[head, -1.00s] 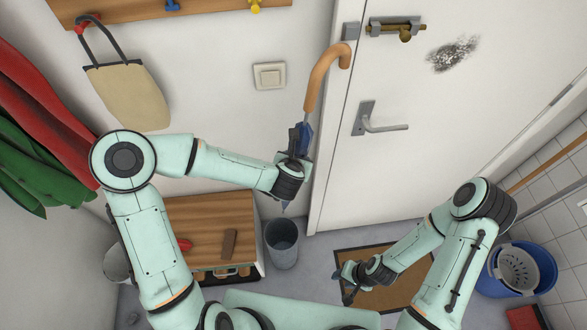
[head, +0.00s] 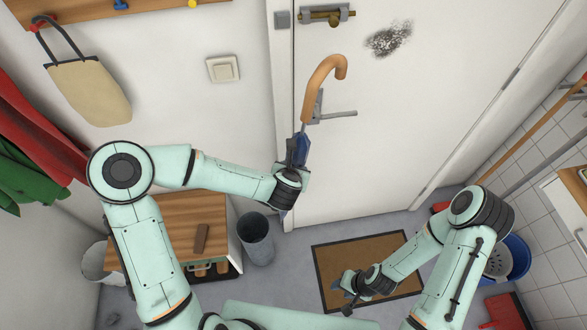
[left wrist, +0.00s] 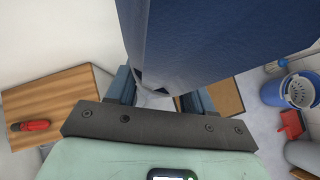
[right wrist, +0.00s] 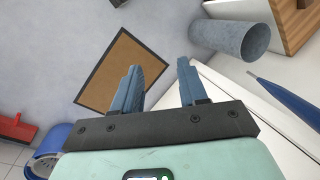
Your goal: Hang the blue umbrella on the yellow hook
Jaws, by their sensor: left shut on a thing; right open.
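The blue umbrella (head: 301,150) is upright, its tan crook handle (head: 321,88) on top, in front of the white door. My left gripper (head: 292,168) is shut on its folded blue canopy, below the handle. The canopy fills the upper middle of the left wrist view (left wrist: 215,40) and hides much of the fingers. The umbrella's tip shows at the right of the right wrist view (right wrist: 290,102). The yellow hook (head: 192,3) is on the wooden rail at the top edge, up and left of the umbrella, and bare. My right gripper (right wrist: 160,88) is open and empty above the floor.
A beige bag (head: 90,90) hangs from the red hook (head: 38,22); a blue hook (head: 120,4) is bare. Red and green garments hang at the left. A wooden-topped cabinet (head: 180,215), grey bin (head: 256,240) and doormat (head: 330,262) are below. The door handle (head: 335,114) is behind the umbrella.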

